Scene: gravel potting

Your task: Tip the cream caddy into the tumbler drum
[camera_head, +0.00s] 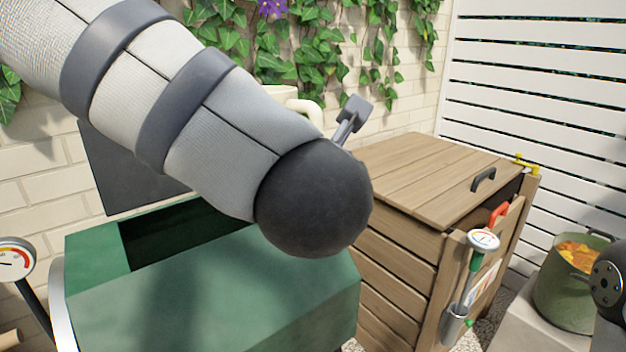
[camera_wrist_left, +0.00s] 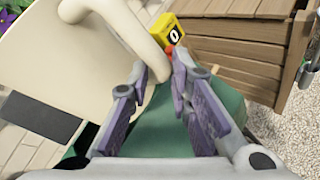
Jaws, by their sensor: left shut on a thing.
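The green tumbler drum (camera_head: 230,290) stands at the lower left of the head view, its dark top opening partly uncovered and partly behind my left arm. A dark lid panel (camera_head: 125,170) stands up behind the opening. The cream caddy (camera_head: 304,104) is mostly hidden behind my arm there. In the left wrist view, the caddy (camera_wrist_left: 70,65) fills the upper left, its curved handle running down between my left gripper's (camera_wrist_left: 160,95) fingers. That gripper is shut on the handle, with green drum surface below. The caddy's contents and exact tilt are hidden. My right gripper is out of view.
A wooden slatted bin (camera_head: 430,185) stands right of the drum, a dial thermometer (camera_head: 483,240) at its front. A green pot (camera_head: 565,300) with orange contents is at far right. Another dial (camera_head: 14,258) stands at left. Ivy covers the wall behind.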

